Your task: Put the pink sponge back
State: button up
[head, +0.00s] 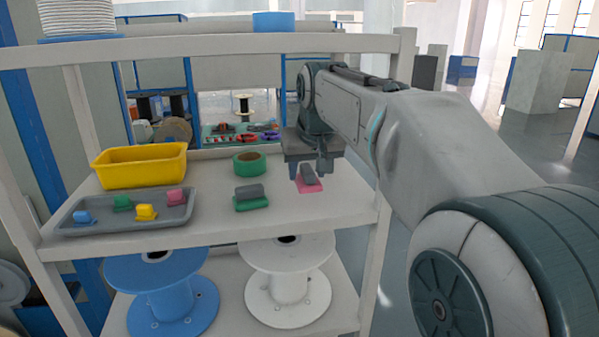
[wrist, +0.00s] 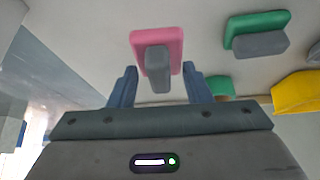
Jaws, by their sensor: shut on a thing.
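The pink sponge (head: 312,187) with a grey block on top is at the right part of the shelf, below my gripper (head: 311,168). In the wrist view the pink sponge (wrist: 160,38) lies at and just beyond the fingertips of my gripper (wrist: 158,72), its grey block facing the camera between the fingers. My gripper is shut on it. I cannot tell whether the sponge touches the shelf (head: 330,218) or hangs just above it.
A green sponge (head: 252,203) with a grey block lies to the left, a green tape roll (head: 249,164) behind it. Further left are a yellow bin (head: 140,166) and a grey tray (head: 100,224) holding several small coloured pieces. The shelf's right post (head: 384,200) stands close by.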

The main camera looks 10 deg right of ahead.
aim_at(305, 177)
jog(key=shift+w+p, duration=0.3)
jog(key=shift+w, duration=1.15)
jog(key=shift+f, duration=1.75)
jog(key=o, duration=0.9)
jog(key=v, duration=1.2)
jog(key=s+f+g, duration=0.1)
jog(key=s+f, duration=0.6)
jog(key=f, duration=0.1)
jog(key=s+f+g, duration=0.1)
jog(key=s+f, duration=0.6)
jog(key=f, duration=0.2)
jog(key=s+f+g, duration=0.1)
jog(key=s+f, duration=0.6)
jog(key=f, duration=0.2)
jog(key=shift+s, duration=0.25)
